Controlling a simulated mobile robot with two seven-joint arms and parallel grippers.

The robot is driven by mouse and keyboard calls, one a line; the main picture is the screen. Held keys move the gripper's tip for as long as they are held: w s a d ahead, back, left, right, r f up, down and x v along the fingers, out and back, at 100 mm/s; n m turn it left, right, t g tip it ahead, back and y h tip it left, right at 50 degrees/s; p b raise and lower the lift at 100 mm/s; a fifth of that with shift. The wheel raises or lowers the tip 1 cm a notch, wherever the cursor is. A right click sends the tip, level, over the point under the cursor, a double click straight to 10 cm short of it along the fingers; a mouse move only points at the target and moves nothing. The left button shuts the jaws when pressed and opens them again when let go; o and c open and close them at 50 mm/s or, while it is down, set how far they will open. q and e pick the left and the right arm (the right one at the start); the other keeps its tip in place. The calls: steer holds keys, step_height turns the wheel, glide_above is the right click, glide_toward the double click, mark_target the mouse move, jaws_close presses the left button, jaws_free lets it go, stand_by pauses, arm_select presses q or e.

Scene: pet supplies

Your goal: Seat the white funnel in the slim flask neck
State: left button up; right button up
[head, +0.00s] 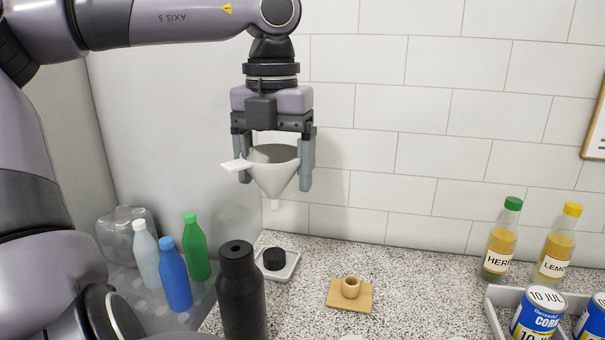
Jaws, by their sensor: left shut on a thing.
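The white funnel (274,176) is held in the air by my left gripper (274,182), whose two fingers are shut on either side of its cone. The funnel is upright, with its wide mouth up, its spout pointing down and a flat tab sticking out to the left. The slim flask (242,295) is black and stands upright at the bottom of the head view, with a small dark opening on top. The funnel is above and apart from the flask, a little to its right in the picture. The flask's base is cut off. My right gripper is not in view.
A black cap (274,259) sits on a small white tray (291,268) beside the flask. A wooden block with a ring (350,288) lies to the right. Several bottles (174,280) stand at left; labelled bottles (499,250) and cans (538,313) stand at right.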

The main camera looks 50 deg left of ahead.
mark_target(229, 162)
arm_select(q)
steer(key=shift+m, duration=0.8)
steer(key=s+r, duration=0.1)
steer(key=s, duration=0.2)
steer(key=s+r+p, duration=0.1)
steer(key=s, duration=0.1)
steer(key=shift+r, duration=0.3)
steer(key=shift+s+d+r+m, duration=0.15)
steer(key=shift+s+m, duration=0.15)
steer(key=shift+s, duration=0.4)
steer(key=shift+f+b, duration=2.55)
steer(key=shift+f, duration=0.4)
steer(key=shift+f+b, duration=1.8)
steer(key=shift+f, duration=0.3)
steer(key=o, duration=0.9)
